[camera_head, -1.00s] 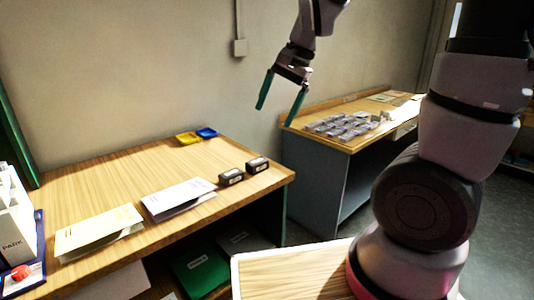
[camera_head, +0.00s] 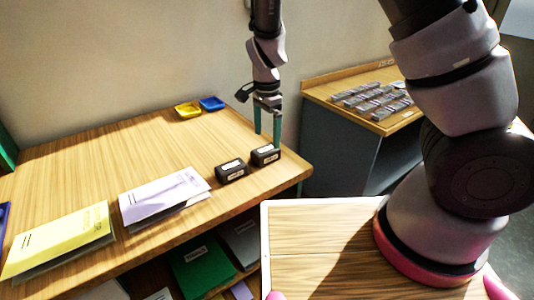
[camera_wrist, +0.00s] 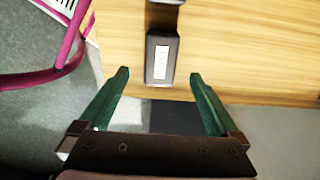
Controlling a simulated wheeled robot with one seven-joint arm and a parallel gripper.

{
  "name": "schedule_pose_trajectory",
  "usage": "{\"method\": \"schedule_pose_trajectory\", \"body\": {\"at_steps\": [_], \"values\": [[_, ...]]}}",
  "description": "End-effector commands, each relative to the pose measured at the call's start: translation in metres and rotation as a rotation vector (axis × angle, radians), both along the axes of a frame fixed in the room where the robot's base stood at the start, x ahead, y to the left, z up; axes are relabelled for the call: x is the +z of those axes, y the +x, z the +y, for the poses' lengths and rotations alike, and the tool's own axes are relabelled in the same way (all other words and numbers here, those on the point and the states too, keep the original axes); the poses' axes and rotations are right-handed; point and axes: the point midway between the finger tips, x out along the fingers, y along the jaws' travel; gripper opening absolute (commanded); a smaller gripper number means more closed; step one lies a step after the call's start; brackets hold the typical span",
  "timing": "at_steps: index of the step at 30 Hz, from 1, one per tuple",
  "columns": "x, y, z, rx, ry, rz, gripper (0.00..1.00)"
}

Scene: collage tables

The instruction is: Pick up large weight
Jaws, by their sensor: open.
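Two small black weights with white labels stand side by side near the table's right front corner: a left one (camera_head: 231,171) and a right one (camera_head: 265,155). I cannot tell from their labels which is the large weight. My gripper (camera_head: 267,135) points down with its green fingers apart, at the right weight in the head view. In the wrist view, one black weight (camera_wrist: 161,58) lies ahead of and between the open fingertips of my gripper (camera_wrist: 160,74). Part of another dark block (camera_wrist: 165,3) shows at the top edge. Nothing is held.
The wooden table (camera_head: 110,155) also holds a yellow booklet (camera_head: 60,240), a lilac booklet (camera_head: 163,196), and yellow (camera_head: 188,109) and blue (camera_head: 211,103) trays at the back. A second table (camera_head: 325,90) with several grey blocks stands at right. The table's middle is clear.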

Motion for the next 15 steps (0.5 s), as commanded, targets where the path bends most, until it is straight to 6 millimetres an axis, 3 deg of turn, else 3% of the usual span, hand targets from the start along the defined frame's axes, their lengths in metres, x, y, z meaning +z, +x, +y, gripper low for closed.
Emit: {"method": "schedule_pose_trajectory", "body": {"at_steps": [15], "values": [[-0.058,0.000,0.002,0.001,-0.001,0.001,0.97]]}}
